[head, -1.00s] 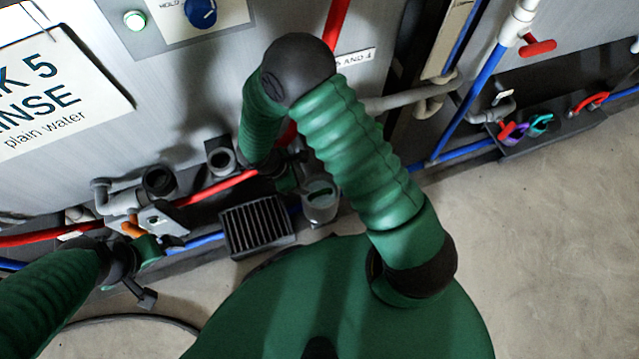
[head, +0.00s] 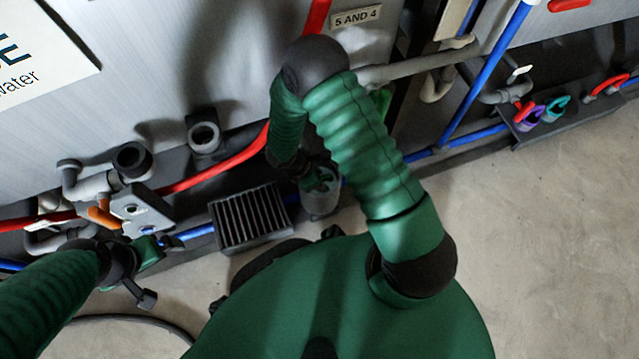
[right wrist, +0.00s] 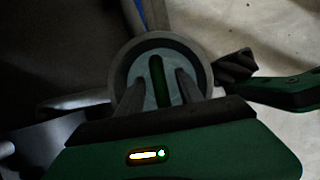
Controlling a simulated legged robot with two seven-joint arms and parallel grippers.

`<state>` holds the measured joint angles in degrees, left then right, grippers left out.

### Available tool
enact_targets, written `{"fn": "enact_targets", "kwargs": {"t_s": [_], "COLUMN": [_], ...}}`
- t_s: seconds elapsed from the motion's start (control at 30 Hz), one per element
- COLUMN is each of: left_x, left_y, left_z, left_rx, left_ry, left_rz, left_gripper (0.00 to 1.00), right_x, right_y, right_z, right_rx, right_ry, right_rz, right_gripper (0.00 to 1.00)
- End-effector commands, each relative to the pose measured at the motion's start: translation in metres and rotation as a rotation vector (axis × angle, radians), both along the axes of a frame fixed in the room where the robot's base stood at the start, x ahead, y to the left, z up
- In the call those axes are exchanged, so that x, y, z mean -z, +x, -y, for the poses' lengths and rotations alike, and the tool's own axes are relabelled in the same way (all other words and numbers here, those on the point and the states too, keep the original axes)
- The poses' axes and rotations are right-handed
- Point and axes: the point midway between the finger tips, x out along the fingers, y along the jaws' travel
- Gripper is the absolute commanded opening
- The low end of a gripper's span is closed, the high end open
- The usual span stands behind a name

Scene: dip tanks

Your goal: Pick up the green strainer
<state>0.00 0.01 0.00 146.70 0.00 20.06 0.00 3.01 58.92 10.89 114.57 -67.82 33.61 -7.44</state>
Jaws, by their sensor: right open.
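The green strainer shows in the right wrist view as a narrow upright green bar (right wrist: 157,80) inside a round grey pot (right wrist: 120,72). In the head view the grey pot (head: 322,200) stands low in front of the tank, partly behind my right forearm, with a little green at its mouth. My right gripper (right wrist: 159,82) is open, one finger on each side of the green bar. I cannot tell whether the fingers touch it. In the head view my right gripper (head: 312,174) is over the pot, mostly hidden. My left gripper (head: 150,252) is at lower left, its jaws unclear.
A black ribbed grate box (head: 250,218) stands left of the pot. Red (head: 215,172) and blue pipes (head: 478,97) run along the tank. At right, a dark rack (head: 535,130) holds purple, teal and red handled items. The floor (head: 540,250) at right is clear.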

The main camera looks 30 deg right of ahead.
Motion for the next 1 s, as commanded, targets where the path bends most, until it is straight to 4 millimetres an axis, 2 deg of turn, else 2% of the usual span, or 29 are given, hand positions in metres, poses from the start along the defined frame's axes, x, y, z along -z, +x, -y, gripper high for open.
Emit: {"fn": "enact_targets", "kwargs": {"t_s": [0.03, 0.2, 0.23, 0.53, 1.0], "left_x": [0.0053, 0.0016, 0.0016, 0.0016, 0.0017], "left_y": [0.0001, 0.0003, 0.0003, 0.0004, 0.0002], "left_z": [0.0, 0.0, 0.0, 0.0, 0.0], "left_rx": [0.0, 0.0, 0.0, 0.0, 0.0], "left_ry": [0.0, 0.0, 0.0, 0.0, 0.0], "left_rz": [0.0, 0.001, 0.001, 0.001, 0.001], "left_gripper": [1.0, 1.0, 1.0, 1.0, 1.0], "right_x": [0.0057, 0.002, 0.002, 0.0021, 0.0021], "right_y": [0.0001, 0.0001, 0.0001, 0.0003, 0.0003], "right_z": [0.0014, 0.0015, 0.0015, 0.0014, 0.0014], "right_rx": [0.0, -0.001, -0.001, -0.001, 0.0], "right_ry": [0.001, 0.0, 0.0, 0.0, -0.001], "right_rz": [0.001, 0.002, 0.002, 0.002, 0.002], "right_gripper": [0.43, 0.43, 0.41, 0.01, 0.0]}}
